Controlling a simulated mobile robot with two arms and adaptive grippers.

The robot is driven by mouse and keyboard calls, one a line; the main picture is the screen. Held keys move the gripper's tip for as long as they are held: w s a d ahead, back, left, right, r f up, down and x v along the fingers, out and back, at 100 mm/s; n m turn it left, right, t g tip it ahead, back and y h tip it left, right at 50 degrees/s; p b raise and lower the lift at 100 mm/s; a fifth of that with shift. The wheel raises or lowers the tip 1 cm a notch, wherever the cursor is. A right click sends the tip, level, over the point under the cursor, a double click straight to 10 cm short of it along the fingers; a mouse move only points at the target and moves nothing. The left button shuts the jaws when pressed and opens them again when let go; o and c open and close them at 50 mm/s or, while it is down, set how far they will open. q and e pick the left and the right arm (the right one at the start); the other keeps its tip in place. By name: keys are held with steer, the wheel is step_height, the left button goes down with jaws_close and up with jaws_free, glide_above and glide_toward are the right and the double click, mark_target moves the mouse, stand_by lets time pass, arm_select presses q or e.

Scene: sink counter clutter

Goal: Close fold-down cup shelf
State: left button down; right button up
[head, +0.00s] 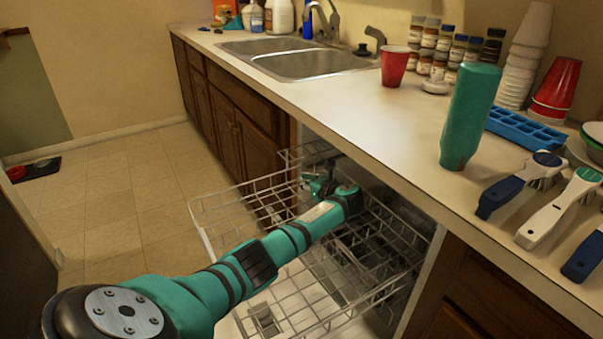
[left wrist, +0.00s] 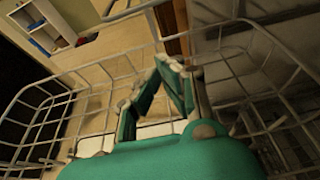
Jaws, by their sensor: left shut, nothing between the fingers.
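An open dishwasher under the counter has its white wire upper rack (head: 235,200) pulled out. A small wire shelf (head: 296,154), which looks like the fold-down cup shelf, stands at the rack's far side near the cabinet. Whether it is folded up or down is hard to tell. My left gripper (head: 318,182) is over the rack, close to this shelf. In the left wrist view the fingers (left wrist: 168,65) meet at their tips and hold nothing. Wires of the rack (left wrist: 85,75) surround them. I cannot tell whether the fingers touch any wire. My right gripper is out of view.
The counter (head: 385,125) edge runs above the dishwasher. A green bottle (head: 470,115), a red cup (head: 394,66) and several brushes (head: 515,190) stand or lie on it. A sink (head: 300,58) is farther back. The tiled floor (head: 120,190) at left is mostly clear.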

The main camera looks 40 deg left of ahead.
mark_target(307, 150)
arm_select(q)
steer(key=x, duration=0.2)
steer(key=shift+w+a+r+b, duration=0.15)
steer(key=shift+a+r+b, duration=0.05)
steer(key=shift+a+b, duration=0.25)
step_height(307, 150, up, 2)
steer(key=shift+r, duration=0.2)
steer(key=shift+d+r, duration=0.1)
steer(key=shift+r, duration=0.4)
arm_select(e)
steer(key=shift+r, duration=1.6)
arm_select(q)
steer(key=shift+r+p, duration=0.1)
steer(key=shift+p, duration=0.2)
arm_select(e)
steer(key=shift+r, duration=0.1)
